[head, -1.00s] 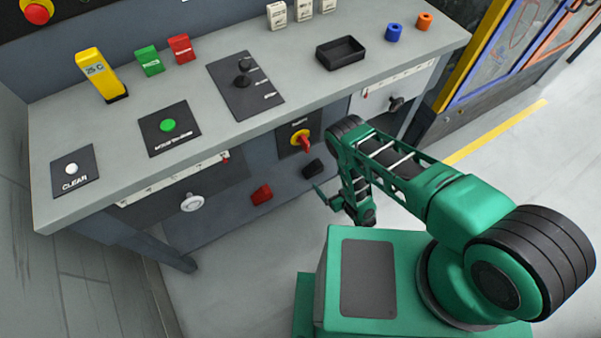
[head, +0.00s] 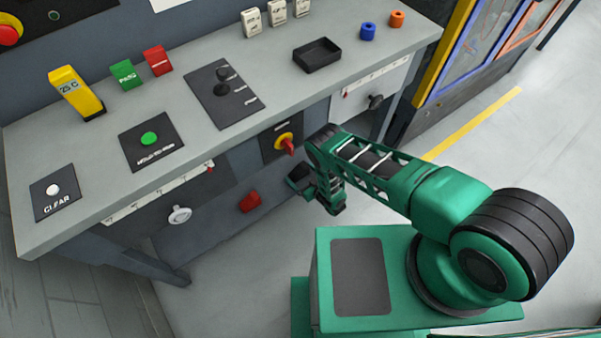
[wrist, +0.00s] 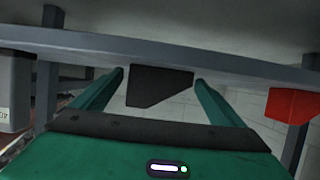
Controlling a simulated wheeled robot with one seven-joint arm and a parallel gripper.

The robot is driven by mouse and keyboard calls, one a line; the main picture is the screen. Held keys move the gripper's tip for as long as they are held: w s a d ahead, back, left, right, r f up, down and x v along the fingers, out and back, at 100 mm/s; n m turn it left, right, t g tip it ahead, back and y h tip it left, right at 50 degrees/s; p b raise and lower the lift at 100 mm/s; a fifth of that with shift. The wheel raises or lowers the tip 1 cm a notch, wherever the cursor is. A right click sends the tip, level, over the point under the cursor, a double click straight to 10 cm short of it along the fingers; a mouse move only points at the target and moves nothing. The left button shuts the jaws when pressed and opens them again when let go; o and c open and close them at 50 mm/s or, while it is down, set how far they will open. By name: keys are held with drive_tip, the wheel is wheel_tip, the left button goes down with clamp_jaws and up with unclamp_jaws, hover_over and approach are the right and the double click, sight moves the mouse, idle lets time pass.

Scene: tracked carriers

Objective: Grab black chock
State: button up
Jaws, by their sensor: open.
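The black chock (wrist: 160,86) is a dark wedge-shaped block below a grey rail in the wrist view. It shows in the head view (head: 299,171) low at the front of the bench, partly covered by my gripper. My gripper (wrist: 159,80) is open and empty. Its two green fingers stand one on each side of the chock in the wrist view, with a gap on both sides. I cannot tell how far the chock reaches in between the fingertips. In the head view my gripper (head: 308,192) is right at the chock.
A red chock (head: 249,202) is to the left of the black one in the head view and to the right in the wrist view (wrist: 291,105). The bench (head: 225,150) with its overhanging top is close above. A red-yellow rotary switch (head: 287,144) is near my arm.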

drive_tip(key=shift+w+a+f, duration=0.1)
drive_tip(key=shift+w+a, duration=0.1)
drive_tip(key=shift+c, duration=0.7)
drive_tip(key=c, duration=1.2)
